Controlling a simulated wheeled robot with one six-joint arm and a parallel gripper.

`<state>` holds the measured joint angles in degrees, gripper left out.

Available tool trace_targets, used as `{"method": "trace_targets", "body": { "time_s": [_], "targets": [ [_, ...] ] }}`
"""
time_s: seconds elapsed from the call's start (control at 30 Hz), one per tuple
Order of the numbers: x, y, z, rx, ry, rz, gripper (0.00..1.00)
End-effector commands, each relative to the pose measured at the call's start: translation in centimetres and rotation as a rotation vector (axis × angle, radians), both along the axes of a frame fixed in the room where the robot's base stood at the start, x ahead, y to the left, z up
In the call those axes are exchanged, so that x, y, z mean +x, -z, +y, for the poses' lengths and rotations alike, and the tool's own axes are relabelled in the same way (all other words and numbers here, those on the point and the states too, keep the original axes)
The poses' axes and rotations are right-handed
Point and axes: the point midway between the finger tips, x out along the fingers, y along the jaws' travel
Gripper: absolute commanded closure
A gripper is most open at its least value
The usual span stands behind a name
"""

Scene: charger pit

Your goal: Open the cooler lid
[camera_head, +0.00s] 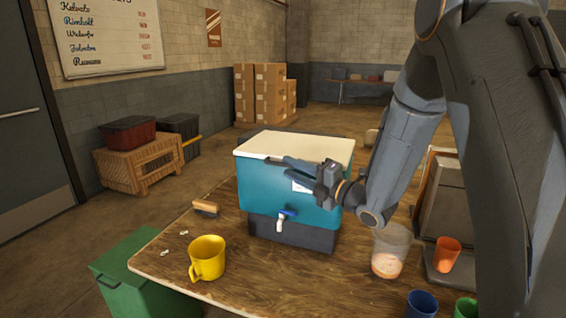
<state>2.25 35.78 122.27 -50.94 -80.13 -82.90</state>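The cooler is a teal box (265,185) on a dark base, standing on the wooden table. Its cream lid (296,147) is on top and looks closed. A white tap with a blue lever (284,217) sticks out low on its front. My gripper (286,169) is in front of the cooler's upper front, just below the lid's front edge. Its dark fingers point left and overlap the teal front in the picture. The fingers show a narrow gap with nothing visible between them. I cannot tell whether they touch the cooler.
A yellow mug (207,258) and a brush (205,208) are on the table left of the cooler. A clear pitcher (391,250), an orange cup (446,254) and a blue cup (422,304) stand to the right. A green bin (140,280) is beside the table.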

Motion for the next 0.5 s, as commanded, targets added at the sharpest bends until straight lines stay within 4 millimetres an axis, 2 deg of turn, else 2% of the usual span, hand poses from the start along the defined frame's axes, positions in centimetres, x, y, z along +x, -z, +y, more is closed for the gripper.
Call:
{"method": "trace_targets", "body": {
  "time_s": [0.23, 0.5],
  "targets": [
    [1.9, -0.3, 2.5, 0.000, -0.003, 0.002, 0.72],
    [2.5, -0.3, 2.9, 0.001, -0.001, 0.002, 0.72]
  ]
}}
